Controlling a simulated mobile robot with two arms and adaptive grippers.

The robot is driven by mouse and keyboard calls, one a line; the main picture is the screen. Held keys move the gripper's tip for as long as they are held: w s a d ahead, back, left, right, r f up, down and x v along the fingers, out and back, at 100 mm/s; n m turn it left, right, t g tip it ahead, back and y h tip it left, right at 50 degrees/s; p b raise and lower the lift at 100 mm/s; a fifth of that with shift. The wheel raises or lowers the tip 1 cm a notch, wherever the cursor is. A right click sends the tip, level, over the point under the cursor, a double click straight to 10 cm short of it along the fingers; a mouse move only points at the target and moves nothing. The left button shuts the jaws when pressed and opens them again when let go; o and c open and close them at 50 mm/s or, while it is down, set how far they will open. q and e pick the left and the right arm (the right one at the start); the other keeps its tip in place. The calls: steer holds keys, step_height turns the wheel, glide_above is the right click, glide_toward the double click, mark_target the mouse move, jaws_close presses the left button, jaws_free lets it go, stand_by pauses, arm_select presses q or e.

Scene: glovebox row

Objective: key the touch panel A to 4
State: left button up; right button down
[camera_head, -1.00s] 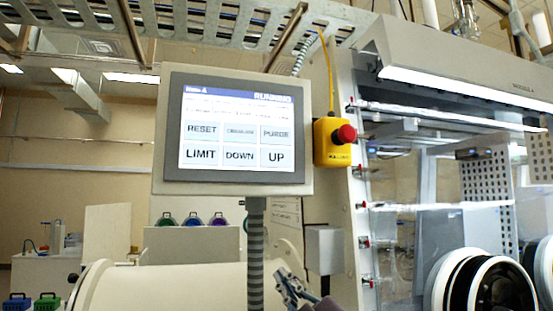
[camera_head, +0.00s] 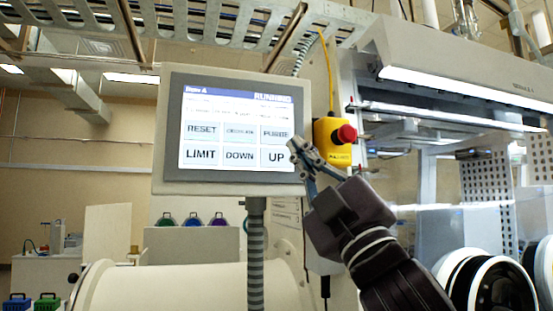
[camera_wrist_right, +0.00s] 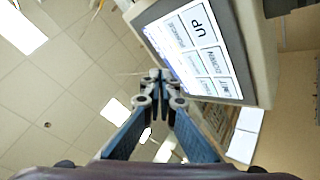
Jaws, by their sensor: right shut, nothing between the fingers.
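The touch panel A (camera_head: 225,105) is a grey-framed screen on a post in the head view. Its screen shows "RUNNING" at top right and the buttons RESET, PURGE, LIMIT, DOWN, UP (camera_head: 274,157) and one too blurred to read. Small text lines above the buttons are not legible. My right gripper (camera_head: 295,147) is shut and empty, its tips overlapping the panel's lower right edge beside UP. I cannot tell whether it touches. In the right wrist view the shut fingertips (camera_wrist_right: 157,76) show left of the tilted panel (camera_wrist_right: 262,60). My left gripper is not in view.
A yellow box with a red emergency button (camera_head: 347,134) is mounted just right of the panel, close to my right gripper. A glovebox (camera_head: 470,100) with round ports stands at the right. A pale cylinder (camera_head: 170,285) lies below the panel.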

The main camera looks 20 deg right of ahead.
glide_toward(274, 149)
steer(key=shift+s+r+p+x, duration=0.1)
steer(key=shift+s+p+x, duration=0.05)
steer(key=shift+x, duration=0.75)
steer(key=shift+s+r+p+x, duration=0.1)
steer(key=shift+r+x, duration=0.05)
steer(key=shift+x, duration=0.7)
steer(key=shift+s+r+p+x, duration=0.1)
steer(key=shift+s+p+x, duration=0.05)
steer(key=shift+x, duration=0.75)
steer(key=shift+w+a, duration=0.1)
steer(key=shift+w, duration=0.3)
steer(key=shift+w, duration=0.4)
steer(key=shift+s, duration=0.85)
steer(key=shift+s, duration=2.45)
